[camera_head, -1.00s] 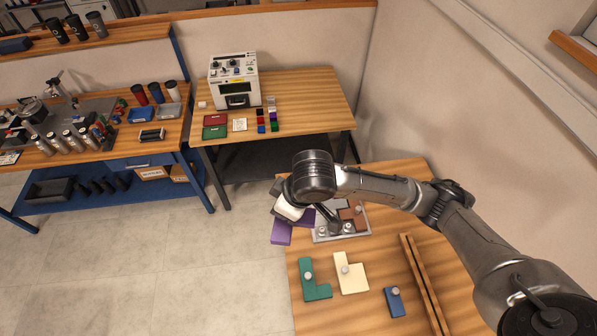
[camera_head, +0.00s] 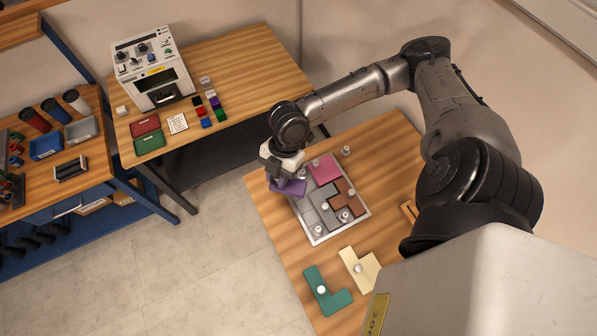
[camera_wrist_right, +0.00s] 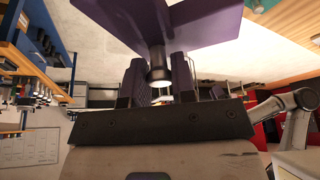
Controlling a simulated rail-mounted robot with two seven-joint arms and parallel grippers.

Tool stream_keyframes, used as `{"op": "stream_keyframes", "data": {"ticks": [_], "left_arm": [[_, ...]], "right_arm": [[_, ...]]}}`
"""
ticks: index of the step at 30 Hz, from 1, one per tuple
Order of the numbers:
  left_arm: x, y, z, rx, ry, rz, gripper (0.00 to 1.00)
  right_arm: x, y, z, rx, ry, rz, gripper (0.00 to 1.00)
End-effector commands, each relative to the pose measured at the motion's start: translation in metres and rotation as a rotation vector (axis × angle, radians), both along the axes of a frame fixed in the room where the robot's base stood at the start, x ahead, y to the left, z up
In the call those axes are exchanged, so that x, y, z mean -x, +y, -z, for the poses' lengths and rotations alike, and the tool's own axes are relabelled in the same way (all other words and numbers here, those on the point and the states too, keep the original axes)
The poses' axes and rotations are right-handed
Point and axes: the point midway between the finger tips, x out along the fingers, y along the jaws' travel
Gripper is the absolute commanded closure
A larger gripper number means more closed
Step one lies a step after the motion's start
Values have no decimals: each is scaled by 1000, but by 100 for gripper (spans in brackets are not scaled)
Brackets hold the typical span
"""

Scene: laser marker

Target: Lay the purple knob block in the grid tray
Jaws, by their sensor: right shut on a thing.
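The purple knob block (camera_head: 290,187) hangs from my right gripper (camera_head: 279,167), at the far-left side of the grid tray (camera_head: 345,228). It overlaps the tray's edge in the head view; its height above the tray is hard to tell. In the right wrist view, the two fingers (camera_wrist_right: 158,80) are shut on the silver knob, with the purple block (camera_wrist_right: 150,25) beyond them. The tray holds a pink block (camera_head: 323,170), a brown block (camera_head: 340,192) and grey pieces (camera_head: 322,208). The purple block and gripper hide the tray's far-left corner. My left gripper is not in view.
A green L-shaped block (camera_head: 327,294) and a cream block (camera_head: 359,268) lie in front of the tray. A small silver knob (camera_head: 346,151) stands behind it. A second table with a white machine (camera_head: 154,72) is at the back left.

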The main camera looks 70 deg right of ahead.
Motion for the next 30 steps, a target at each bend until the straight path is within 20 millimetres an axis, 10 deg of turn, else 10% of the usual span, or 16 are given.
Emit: {"op": "stream_keyframes", "data": {"ticks": [6,18,30], "left_arm": [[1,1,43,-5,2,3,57],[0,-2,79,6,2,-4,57],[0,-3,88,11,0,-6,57]], "right_arm": [[62,-46,55,7,7,-343,100],[127,-94,83,1,0,-699,100],[80,-83,116,-5,-11,-740,100]]}}
